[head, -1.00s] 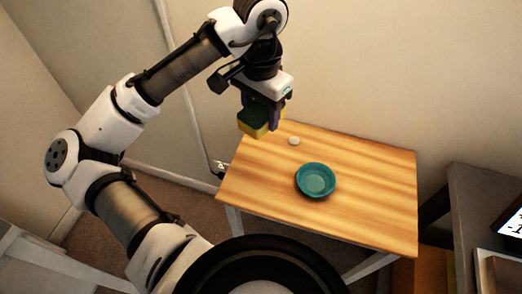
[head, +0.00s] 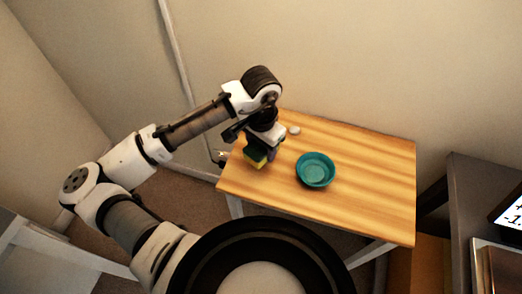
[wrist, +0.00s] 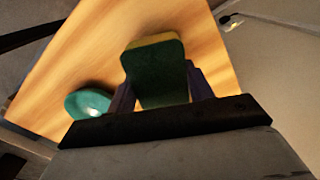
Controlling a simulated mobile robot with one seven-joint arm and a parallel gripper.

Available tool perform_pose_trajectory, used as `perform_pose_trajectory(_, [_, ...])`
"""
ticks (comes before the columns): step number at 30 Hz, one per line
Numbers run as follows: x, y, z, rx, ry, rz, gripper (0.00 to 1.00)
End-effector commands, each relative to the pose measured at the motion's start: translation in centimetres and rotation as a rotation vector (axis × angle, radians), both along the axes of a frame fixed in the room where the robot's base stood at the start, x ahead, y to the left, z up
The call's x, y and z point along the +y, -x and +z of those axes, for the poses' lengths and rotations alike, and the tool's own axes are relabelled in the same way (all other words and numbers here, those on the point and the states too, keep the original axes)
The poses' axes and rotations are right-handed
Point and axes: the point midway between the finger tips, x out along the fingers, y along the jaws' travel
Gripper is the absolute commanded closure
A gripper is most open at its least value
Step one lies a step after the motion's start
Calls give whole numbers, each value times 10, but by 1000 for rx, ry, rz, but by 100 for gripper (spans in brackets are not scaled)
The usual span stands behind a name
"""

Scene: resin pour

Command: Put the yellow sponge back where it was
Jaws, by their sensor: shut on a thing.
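The yellow sponge (head: 254,160) has a dark green layer on one face. My gripper (head: 261,154) is shut on it at the left end of the wooden table (head: 370,200). In the wrist view the sponge (wrist: 156,75) sits between the two fingers of my gripper (wrist: 160,95), its green face toward the camera and a yellow edge at the top. The sponge is low over or on the tabletop; I cannot tell whether it touches. The fingers partly hide it in the head view.
A teal bowl (head: 315,170) stands to the right of the sponge on the table. A small white round object (head: 294,131) lies near the back edge. The right part of the table is clear. A dark desk (head: 480,190) stands at the far right.

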Motion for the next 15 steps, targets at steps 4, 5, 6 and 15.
perform_pose_trajectory(4, [0,1,-22,4,0,1,67])
perform_pose_trajectory(5, [0,0,-25,3,0,1,67])
perform_pose_trajectory(6, [0,0,-28,1,0,1,67])
perform_pose_trajectory(15, [0,0,-30,1,0,1,67])
